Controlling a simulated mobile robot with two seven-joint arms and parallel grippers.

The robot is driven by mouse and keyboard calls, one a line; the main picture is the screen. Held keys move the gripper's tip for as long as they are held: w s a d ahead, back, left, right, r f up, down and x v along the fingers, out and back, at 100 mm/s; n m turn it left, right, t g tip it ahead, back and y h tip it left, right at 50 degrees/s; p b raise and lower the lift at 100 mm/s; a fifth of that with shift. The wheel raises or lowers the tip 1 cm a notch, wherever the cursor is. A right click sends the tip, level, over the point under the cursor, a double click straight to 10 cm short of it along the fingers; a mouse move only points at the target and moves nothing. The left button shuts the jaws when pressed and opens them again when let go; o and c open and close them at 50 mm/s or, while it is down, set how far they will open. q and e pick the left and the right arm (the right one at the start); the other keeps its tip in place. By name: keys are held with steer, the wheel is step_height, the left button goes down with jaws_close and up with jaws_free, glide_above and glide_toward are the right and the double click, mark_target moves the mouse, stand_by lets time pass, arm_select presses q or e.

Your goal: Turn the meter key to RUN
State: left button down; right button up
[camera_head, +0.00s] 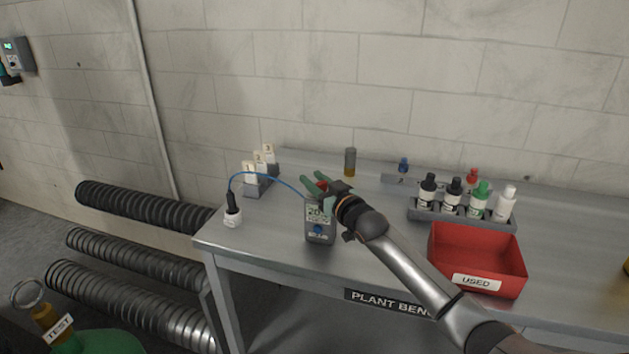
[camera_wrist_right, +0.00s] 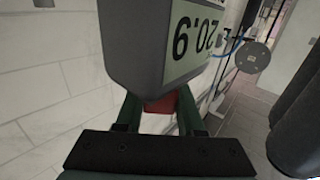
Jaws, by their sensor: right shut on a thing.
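The grey handheld meter (camera_head: 320,235) stands near the front edge of the bench, with a lit display and a blue button on its face. In the right wrist view the meter (camera_wrist_right: 143,45) fills the upper middle and its display reads 20.9. My right gripper (camera_head: 317,184) is at the top of the meter, with its green fingers closed on a small red piece (camera_head: 322,186), which may be the meter key. The red piece (camera_wrist_right: 161,103) shows between the fingers in the wrist view, partly hidden by the meter. Its marked position cannot be read. My left gripper is out of view.
A blue cable runs from the meter area to a probe in a white cup (camera_head: 232,218) at left. A rack of bottles (camera_head: 425,213) and a red USED bin (camera_head: 478,257) stand to the right. White labelled pieces (camera_head: 249,170) and a small vial (camera_head: 350,163) are behind.

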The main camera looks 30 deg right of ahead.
steer(key=shift+r+h, duration=0.15)
steer(key=shift+h, duration=0.15)
jaws_close()
steer(key=shift+d+m+h+p, duration=0.15)
steer(key=shift+m+h+p, duration=0.2)
steer(key=shift+m+h, duration=0.15)
steer(key=o, duration=1)
jaws_free()
steer(key=shift+o, duration=0.2)
steer(key=s+a, duration=0.1)
steer(key=s, duration=1.1)
steer(key=shift+s+b, duration=0.25)
steer(key=shift+b, duration=0.2)
